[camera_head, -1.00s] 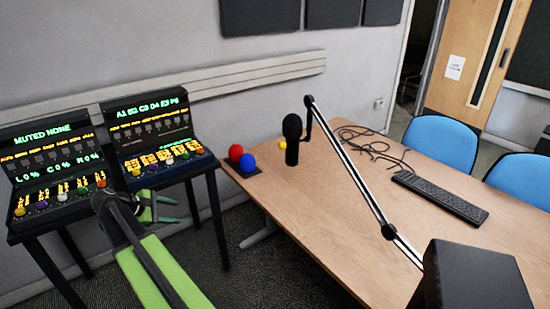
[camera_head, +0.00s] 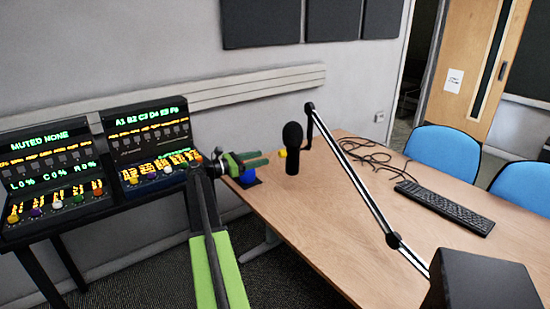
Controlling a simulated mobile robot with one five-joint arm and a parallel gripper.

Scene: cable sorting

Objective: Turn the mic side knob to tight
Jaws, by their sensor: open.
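The black microphone (camera_head: 292,148) stands upright over the left part of the wooden table, near a jointed boom arm (camera_head: 365,182). A small yellow knob (camera_head: 281,153) shows at the microphone's left side, partly hidden behind it. Whether it is tight or loose cannot be told. My gripper (camera_head: 268,161) is open and empty, its green fingers pointing right toward the microphone. In the picture the fingertips end a little left of the yellow knob and appear apart from it.
A blue ball (camera_head: 247,176) sits at the table's left corner, below my gripper. Two lit control consoles (camera_head: 50,172) (camera_head: 150,142) stand at the left. A keyboard (camera_head: 445,206) and loose cables (camera_head: 375,160) lie on the table (camera_head: 330,235). A black box (camera_head: 484,288) is at the front right.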

